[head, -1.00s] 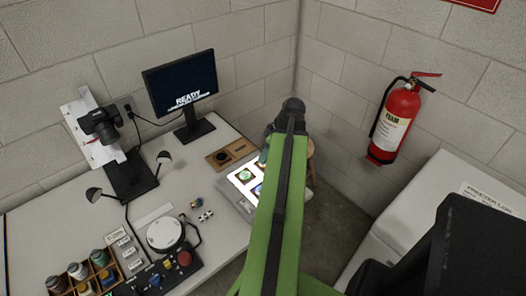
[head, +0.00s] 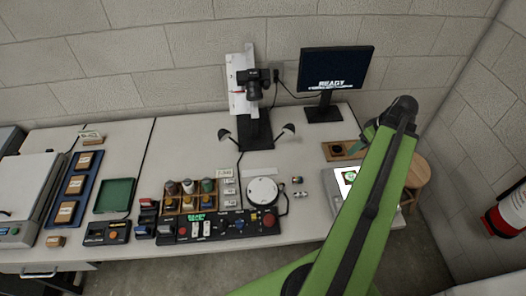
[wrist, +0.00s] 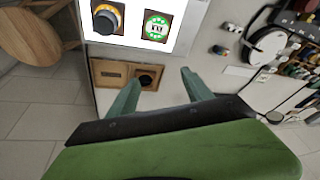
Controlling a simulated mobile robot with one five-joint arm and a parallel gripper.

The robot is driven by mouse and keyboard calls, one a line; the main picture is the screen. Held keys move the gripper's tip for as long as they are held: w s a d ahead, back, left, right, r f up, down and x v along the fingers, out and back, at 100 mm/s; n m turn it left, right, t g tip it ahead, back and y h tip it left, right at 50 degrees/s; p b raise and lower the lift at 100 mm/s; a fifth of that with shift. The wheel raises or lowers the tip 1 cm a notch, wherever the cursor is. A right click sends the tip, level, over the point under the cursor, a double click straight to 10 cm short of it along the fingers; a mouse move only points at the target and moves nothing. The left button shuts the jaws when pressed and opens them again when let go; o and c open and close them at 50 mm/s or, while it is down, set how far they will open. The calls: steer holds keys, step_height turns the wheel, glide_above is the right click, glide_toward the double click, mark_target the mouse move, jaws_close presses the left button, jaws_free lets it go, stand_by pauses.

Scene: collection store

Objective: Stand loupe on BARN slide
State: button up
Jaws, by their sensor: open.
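My gripper (wrist: 160,80) is open, its two green fingers apart with nothing between them. In the head view my arm covers part of the light panel (head: 339,179). In the wrist view the bright light panel (wrist: 130,48) carries a green-and-white slide (wrist: 157,26), its lettering too small to read. Beside it a dark round piece with an orange rim (wrist: 107,17) stands over another slide; it may be the loupe, but I cannot tell. A wooden board with a dark round thing (wrist: 147,78) lies beyond the fingertips. I cannot tell which slide is BARN.
A monitor (head: 335,71) and a camera stand (head: 254,130) stand at the back of the bench. A control panel (head: 218,226) and a rack of spools (head: 190,195) lie to the left. A round wooden stool (head: 418,172) stands at the right.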

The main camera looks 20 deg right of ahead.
steer(key=w+a+g, duration=0.2)
steer(key=w+a, duration=0.8)
steer(key=a, duration=0.4)
steer(key=w+a, duration=0.3)
steer(key=a, duration=1.1)
steer(key=w+a+f+m+g+h, duration=0.1)
steer(key=w+a, duration=0.2)
steer(key=a, duration=1.2)
steer(key=shift+a, duration=0.15)
steer(key=shift+s, duration=0.1)
